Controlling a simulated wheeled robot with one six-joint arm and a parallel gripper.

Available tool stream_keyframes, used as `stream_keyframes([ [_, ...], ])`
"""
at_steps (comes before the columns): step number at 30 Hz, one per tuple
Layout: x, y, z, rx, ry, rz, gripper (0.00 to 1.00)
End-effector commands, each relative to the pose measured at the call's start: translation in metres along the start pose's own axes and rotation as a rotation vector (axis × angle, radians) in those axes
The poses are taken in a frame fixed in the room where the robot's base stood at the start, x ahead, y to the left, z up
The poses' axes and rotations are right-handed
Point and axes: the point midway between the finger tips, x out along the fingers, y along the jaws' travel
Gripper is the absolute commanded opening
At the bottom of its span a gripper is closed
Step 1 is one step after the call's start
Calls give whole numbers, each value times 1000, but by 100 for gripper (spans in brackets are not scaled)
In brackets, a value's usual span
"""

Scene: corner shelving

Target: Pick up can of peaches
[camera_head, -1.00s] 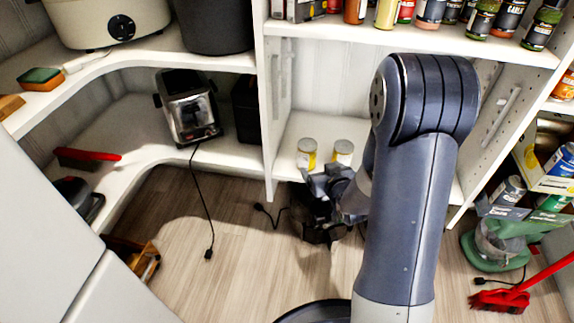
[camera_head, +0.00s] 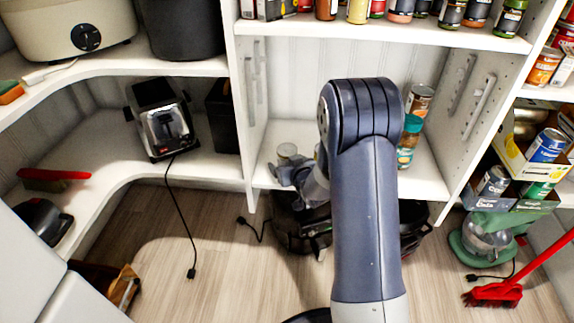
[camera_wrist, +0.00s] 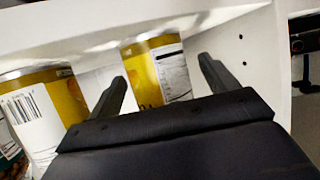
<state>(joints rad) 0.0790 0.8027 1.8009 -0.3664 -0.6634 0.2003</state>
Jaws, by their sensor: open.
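Two cans with yellow labels stand on the lower shelf. In the wrist view, one can (camera_wrist: 158,68) stands between and beyond the two fingers of my gripper (camera_wrist: 162,70), and I cannot tell whether they touch it. The other can (camera_wrist: 40,108) stands to the left, outside the left finger, with a barcode showing. I cannot read which one is peaches. My gripper is open and empty.
The lower shelf (camera_head: 425,178) also holds a green-lidded jar (camera_head: 409,145) and another can (camera_head: 420,101) to the right. A shelf of jars (camera_head: 400,28) runs above. A side wall (camera_wrist: 240,62) stands close right of the gripper in the wrist view. A dark appliance (camera_head: 300,228) is on the floor below.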

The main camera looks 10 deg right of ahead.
Motion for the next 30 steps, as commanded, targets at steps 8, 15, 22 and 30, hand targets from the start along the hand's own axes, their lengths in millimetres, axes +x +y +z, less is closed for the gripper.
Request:
stream_keyframes([
  [8, 8, 0, 0, 0, -1, 1, 81],
  [15, 7, 0, 0, 0, -1, 1, 66],
  [22, 7, 0, 0, 0, -1, 1, 48],
  [30, 7, 0, 0, 0, -1, 1, 25],
])
